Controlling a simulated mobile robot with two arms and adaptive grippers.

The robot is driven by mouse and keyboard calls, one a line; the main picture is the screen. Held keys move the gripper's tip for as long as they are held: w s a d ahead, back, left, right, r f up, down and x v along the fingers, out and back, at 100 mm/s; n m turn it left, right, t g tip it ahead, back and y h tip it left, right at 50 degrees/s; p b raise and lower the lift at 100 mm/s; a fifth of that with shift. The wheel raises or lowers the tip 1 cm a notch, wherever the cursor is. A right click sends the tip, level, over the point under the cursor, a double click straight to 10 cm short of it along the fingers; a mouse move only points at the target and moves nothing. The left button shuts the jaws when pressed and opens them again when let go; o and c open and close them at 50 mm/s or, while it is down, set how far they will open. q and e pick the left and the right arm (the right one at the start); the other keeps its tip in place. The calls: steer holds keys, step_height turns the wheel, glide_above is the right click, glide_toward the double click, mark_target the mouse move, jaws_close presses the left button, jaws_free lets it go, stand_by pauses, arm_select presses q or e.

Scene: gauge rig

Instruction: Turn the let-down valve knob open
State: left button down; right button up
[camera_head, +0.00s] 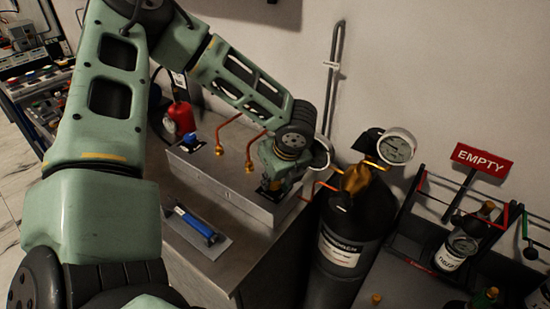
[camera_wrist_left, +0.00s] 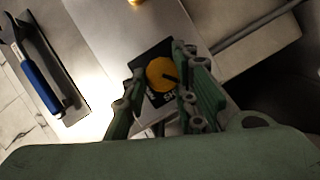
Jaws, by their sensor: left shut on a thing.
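The let-down valve knob (camera_wrist_left: 161,74) is a round yellow knob with a dark pointer mark, on a black plate (camera_wrist_left: 148,58) with white lettering partly hidden. In the left wrist view it sits between the fingers of my left gripper (camera_wrist_left: 158,86), which is shut on it. In the head view the left gripper (camera_head: 270,186) reaches down onto the right end of the grey metal box (camera_head: 225,187). There it mostly hides the knob; part of the black plate shows below. My right gripper is in neither view.
A blue knob (camera_head: 219,148) and copper pipes (camera_head: 250,150) stand on the box. A blue-handled tool (camera_head: 195,225) lies in front. A black cylinder (camera_head: 340,250) with a gauge (camera_head: 396,147) stands close on the right, near a red EMPTY sign (camera_head: 482,159).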

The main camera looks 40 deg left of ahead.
arm_select(q)
steer(key=shift+s+a+f, duration=0.1)
steer(key=shift+s+a, duration=0.1)
steer(key=shift+s, duration=0.05)
steer(key=c, duration=1.6)
jaws_free()
steer(key=shift+s, duration=0.15)
steer(key=shift+w+r, duration=0.2)
steer(key=shift+r, duration=0.05)
steer(key=v, duration=1.1)
steer(key=shift+s+d+r, duration=0.1)
steer(key=shift+d+r, duration=0.05)
steer(key=shift+r, duration=0.15)
